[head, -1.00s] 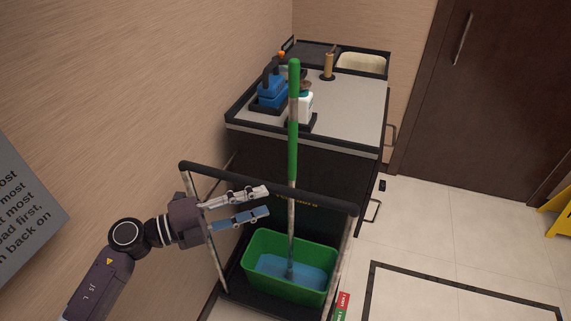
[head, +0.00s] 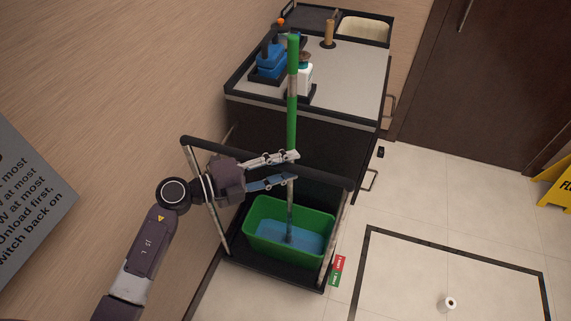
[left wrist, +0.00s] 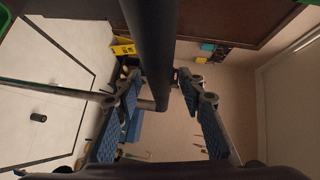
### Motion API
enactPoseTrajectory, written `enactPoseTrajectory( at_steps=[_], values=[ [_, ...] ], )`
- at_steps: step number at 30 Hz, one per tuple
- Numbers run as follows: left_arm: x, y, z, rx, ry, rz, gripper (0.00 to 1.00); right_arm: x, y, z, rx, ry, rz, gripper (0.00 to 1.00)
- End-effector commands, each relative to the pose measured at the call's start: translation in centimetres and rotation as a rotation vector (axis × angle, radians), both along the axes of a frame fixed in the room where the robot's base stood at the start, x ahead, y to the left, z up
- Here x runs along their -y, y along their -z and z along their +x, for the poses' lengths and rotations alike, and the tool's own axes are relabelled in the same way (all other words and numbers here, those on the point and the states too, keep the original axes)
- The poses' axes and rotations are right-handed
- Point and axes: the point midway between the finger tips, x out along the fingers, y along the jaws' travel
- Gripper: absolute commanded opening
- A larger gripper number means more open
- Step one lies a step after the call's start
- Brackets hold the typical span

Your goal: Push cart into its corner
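The cart has a grey top (head: 345,75), dark sides and a black push handle (head: 325,178) at its near end. It stands along the left wall. A green bucket (head: 262,235) with blue water sits on its low platform, with a green-and-pale mop pole (head: 292,110) upright in it. My left gripper (head: 296,168) is open at the handle, its fingertips by the pole; in the head view I cannot tell whether they touch it. In the left wrist view a dark bar (left wrist: 152,50) runs between the spread fingers (left wrist: 160,105). My right gripper is not in view.
A dark door (head: 480,90) is at the back right. A yellow floor sign (head: 558,185) stands at the right edge. A grey wall notice (head: 30,210) is at left.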

Motion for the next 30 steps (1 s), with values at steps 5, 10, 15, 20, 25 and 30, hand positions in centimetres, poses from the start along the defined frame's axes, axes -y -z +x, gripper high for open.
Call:
enactPoseTrajectory(
  at_steps=[5, 10, 15, 20, 25, 30],
  values=[
    [0.0, 0.0, 0.0, 0.000, 0.000, 0.000, 0.33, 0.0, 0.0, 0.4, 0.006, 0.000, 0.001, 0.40],
    [0.0, 0.0, 0.0, 0.000, 0.000, 0.000, 0.15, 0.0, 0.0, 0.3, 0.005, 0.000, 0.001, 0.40],
    [-0.1, 0.0, 0.0, 0.000, 0.000, 0.000, 0.00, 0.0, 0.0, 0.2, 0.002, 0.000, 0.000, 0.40],
    [-0.1, 0.0, 0.0, 0.000, 0.000, 0.000, 0.00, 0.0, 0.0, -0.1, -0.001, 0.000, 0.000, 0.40],
    [0.0, 0.1, 0.2, 0.000, 0.000, 0.000, 0.00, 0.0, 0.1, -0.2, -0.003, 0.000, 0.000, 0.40],
    [0.5, 0.1, 1.9, 0.002, -0.002, -0.002, 0.00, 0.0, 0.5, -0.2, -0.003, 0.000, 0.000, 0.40]
  ],
)
